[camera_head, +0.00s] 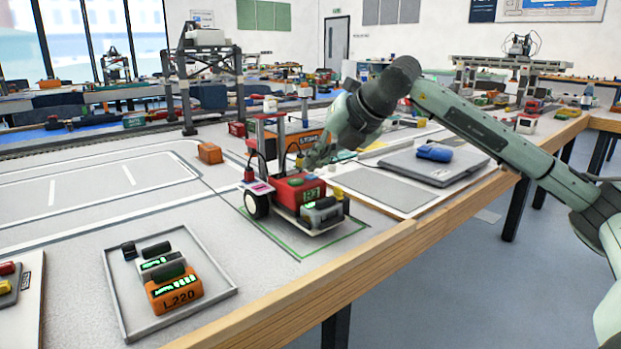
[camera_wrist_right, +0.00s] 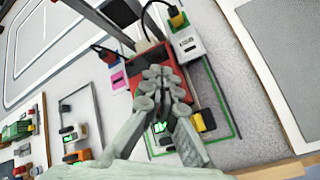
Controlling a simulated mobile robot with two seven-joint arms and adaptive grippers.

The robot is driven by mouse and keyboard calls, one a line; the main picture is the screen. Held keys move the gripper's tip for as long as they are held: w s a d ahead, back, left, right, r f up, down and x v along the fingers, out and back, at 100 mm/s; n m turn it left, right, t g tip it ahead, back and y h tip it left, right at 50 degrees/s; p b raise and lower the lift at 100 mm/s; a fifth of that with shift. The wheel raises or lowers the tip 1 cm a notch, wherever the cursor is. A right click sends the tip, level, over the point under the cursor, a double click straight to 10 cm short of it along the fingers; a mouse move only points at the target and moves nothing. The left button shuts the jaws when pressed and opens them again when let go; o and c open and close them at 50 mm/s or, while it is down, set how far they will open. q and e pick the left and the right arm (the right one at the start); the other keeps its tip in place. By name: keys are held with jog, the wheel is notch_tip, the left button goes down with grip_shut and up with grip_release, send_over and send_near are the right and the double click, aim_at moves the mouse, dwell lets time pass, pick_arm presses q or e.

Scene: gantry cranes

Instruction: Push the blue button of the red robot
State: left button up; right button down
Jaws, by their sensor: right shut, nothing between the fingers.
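The red robot (camera_head: 284,190) stands on the table inside a green outline, with black wheels, a red mast and a small green display on its front. It also shows in the right wrist view (camera_wrist_right: 142,64), partly covered by my fingers. My right gripper (camera_head: 308,162) is shut and empty, with its fingertips just above the robot's top, near the mast. In the right wrist view the shut fingers (camera_wrist_right: 165,75) lie over the red body. I cannot tell whether they touch it. I cannot make out the blue button; the fingers may hide it. My left gripper is not in view.
A grey tray (camera_head: 119,303) with several small modules lies at the front left. An orange block (camera_head: 210,153) stands behind the robot. A grey case (camera_head: 421,166) with a blue item (camera_head: 434,153) lies to the right. The wooden table edge (camera_head: 372,245) runs close in front.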

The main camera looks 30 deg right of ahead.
aim_at(314, 177)
jog(key=shift+f+b, duration=0.4)
jog(key=shift+f, duration=0.1)
dwell(0.6)
jog(key=shift+r, duration=0.1)
jog(key=shift+r+p, duration=0.7)
jog(key=shift+r, duration=0.05)
jog(key=shift+r, duration=0.1)
notch_tip(314, 177, up, 6)
jog(key=p, duration=0.5)
